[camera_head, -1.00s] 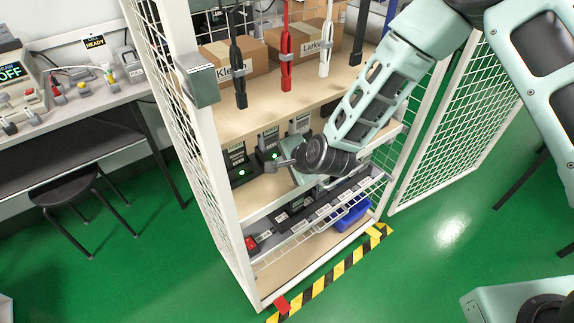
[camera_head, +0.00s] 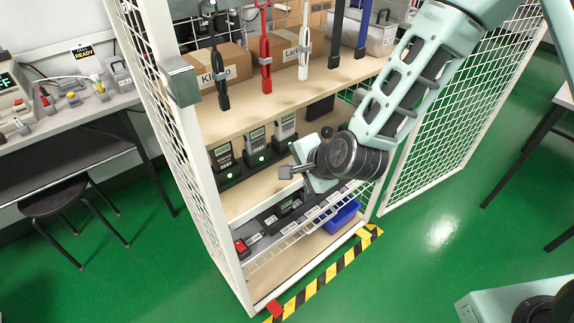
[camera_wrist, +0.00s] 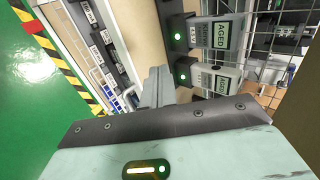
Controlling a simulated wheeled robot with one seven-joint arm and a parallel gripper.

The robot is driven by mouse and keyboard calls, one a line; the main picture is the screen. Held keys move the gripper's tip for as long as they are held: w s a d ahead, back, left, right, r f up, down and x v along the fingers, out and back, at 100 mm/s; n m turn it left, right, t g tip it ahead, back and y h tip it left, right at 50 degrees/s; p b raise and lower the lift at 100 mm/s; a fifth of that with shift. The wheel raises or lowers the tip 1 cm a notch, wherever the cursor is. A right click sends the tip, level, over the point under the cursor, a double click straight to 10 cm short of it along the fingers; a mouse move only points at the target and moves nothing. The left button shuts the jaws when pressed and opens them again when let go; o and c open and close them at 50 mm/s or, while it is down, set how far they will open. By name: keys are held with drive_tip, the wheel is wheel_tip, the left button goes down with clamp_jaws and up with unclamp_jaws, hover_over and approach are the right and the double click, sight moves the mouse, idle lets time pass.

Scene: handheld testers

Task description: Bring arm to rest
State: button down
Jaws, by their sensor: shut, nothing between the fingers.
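My gripper (camera_head: 286,172) is in front of the middle shelf of the open cage cabinet, at the end of my arm reaching in from the upper right. Its fingers are together and hold nothing. In the wrist view the closed fingers (camera_wrist: 157,84) point toward the shelf. Several handheld testers stand upright in dark docks on that shelf: a left one (camera_head: 222,155), a middle one (camera_head: 257,140) and a right one (camera_head: 285,127). Green lights show on the docks. My gripper is apart from the testers, just right of and in front of them.
The cabinet's mesh door (camera_head: 465,110) stands open on the right. Straps hang above, before cardboard boxes (camera_head: 215,72). A workbench (camera_head: 75,130) and black stool (camera_head: 68,205) stand left. The green floor in front is clear.

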drive_tip(key=s+r+n+g+p, duration=0.4)
drive_tip(key=s+r+n+g, duration=0.1)
drive_tip(key=s+r+n, duration=0.6)
drive_tip(key=s+d+r+n+g+h+p, duration=0.1)
drive_tip(key=s+d+r+n+h, duration=0.1)
drive_tip(key=s+d+r+n, duration=0.2)
drive_tip(key=s+d+r+n+g+h+p, duration=0.1)
drive_tip(key=s+d+r+n+h+p, duration=0.1)
drive_tip(key=s+r, duration=0.4)
drive_tip(key=s+d+n, duration=0.1)
drive_tip(key=s+d, duration=0.1)
drive_tip(key=s, duration=0.2)
drive_tip(key=shift+d+r+n+g+h, duration=0.15)
drive_tip(key=shift+d+n+g+h, duration=0.15)
drive_tip(key=shift+d+n+g, duration=0.1)
